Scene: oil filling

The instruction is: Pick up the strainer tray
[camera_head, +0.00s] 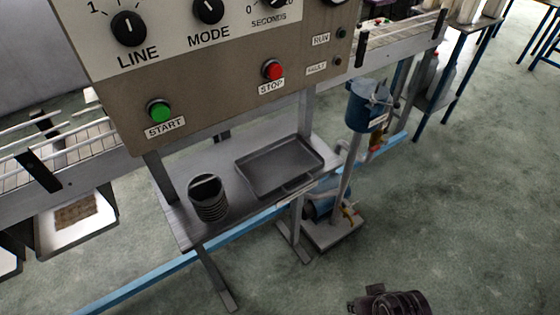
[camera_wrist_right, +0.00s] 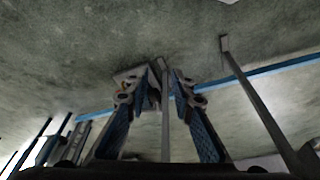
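A dark grey, shallow rectangular tray (camera_head: 280,167) lies flat on the metal shelf under the control panel. A black ribbed cylindrical container (camera_head: 208,198) stands left of it on the same shelf. A white tray with a brown mesh-like patch (camera_head: 75,215) sits below the conveyor at the far left; I cannot tell which tray is the strainer tray. My right gripper (camera_wrist_right: 167,69) shows two blue-padded fingers apart, with nothing held between them. In the head view a dark part of my right arm shows at the bottom edge, well away from the trays. My left gripper is out of view.
The control panel (camera_head: 215,75) with green and red buttons overhangs the shelf (camera_head: 195,165). A blue pot (camera_head: 366,108) on a post stands right of it. Conveyors run to both sides. A blue floor rail (camera_head: 150,278) passes below. The floor at right is clear.

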